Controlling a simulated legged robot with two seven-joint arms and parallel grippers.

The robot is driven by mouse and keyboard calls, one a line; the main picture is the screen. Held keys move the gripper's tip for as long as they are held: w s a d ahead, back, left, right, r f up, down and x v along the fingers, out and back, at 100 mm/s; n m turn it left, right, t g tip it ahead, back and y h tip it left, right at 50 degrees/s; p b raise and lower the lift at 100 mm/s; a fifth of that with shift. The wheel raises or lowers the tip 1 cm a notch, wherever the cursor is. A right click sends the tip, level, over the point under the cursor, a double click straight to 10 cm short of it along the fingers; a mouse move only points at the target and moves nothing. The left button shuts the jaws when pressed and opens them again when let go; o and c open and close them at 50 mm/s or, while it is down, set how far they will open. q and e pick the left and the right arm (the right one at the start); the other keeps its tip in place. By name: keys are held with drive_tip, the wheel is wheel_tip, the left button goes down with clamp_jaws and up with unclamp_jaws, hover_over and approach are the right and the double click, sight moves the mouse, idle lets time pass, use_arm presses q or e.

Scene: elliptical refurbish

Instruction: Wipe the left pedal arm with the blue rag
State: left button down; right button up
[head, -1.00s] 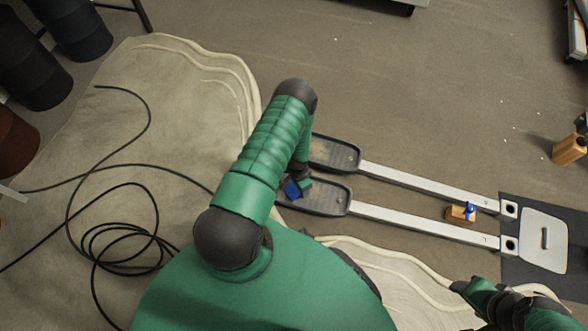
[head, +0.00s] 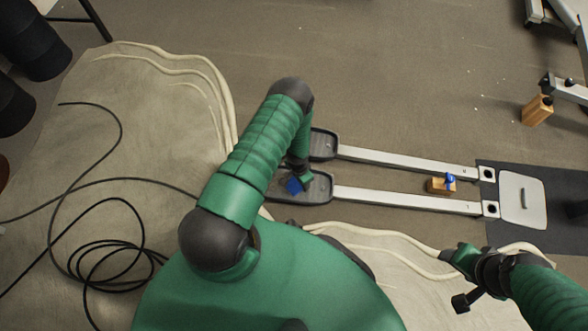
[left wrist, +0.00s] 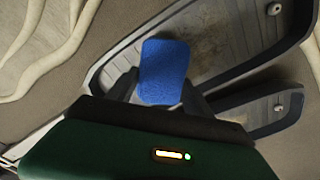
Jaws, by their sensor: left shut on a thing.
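Two pale metal pedal arms lie side by side, an upper one (head: 400,163) and a lower one (head: 405,200), each with a dark foot pedal at its left end. My left gripper (head: 302,178) is shut on the blue rag (head: 293,186), over the lower pedal (head: 318,188). In the left wrist view the rag (left wrist: 165,72) sits between the fingers, above a grey pedal tray (left wrist: 215,65) with brownish dirt. I cannot tell whether the rag touches it. My right gripper (head: 458,258) is at the lower right, apart from the arms; its jaws are unclear.
A wooden block with a blue item (head: 441,186) sits between the pedal arms. A white panel (head: 522,200) lies on a dark mat (head: 560,190) at their right end. Another wooden block (head: 537,110) stands at upper right. Black cable (head: 110,250) loops over the pale sheet (head: 130,100).

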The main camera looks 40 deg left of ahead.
use_arm(q)
drive_tip(key=shift+w+d+r, duration=0.1)
drive_tip(key=shift+w+d, duration=0.35)
drive_tip(key=shift+d, duration=0.3)
drive_tip(key=shift+w+d+f, duration=0.1)
drive_tip(key=shift+w+d, duration=0.3)
drive_tip(key=shift+d, duration=0.35)
drive_tip(key=shift+w+d+r, duration=0.1)
drive_tip(key=shift+w+d, duration=0.35)
drive_tip(key=shift+d, duration=0.3)
drive_tip(key=shift+a, duration=0.1)
drive_tip(key=shift+r, duration=0.1)
drive_tip(key=shift+r, duration=0.4)
wheel_tip(320, 180, up, 5)
drive_tip(key=p, duration=0.4)
drive_tip(key=shift+p, duration=0.35)
wheel_tip(320, 180, up, 3)
drive_tip(key=p, duration=0.2)
drive_tip(key=shift+p, duration=0.3)
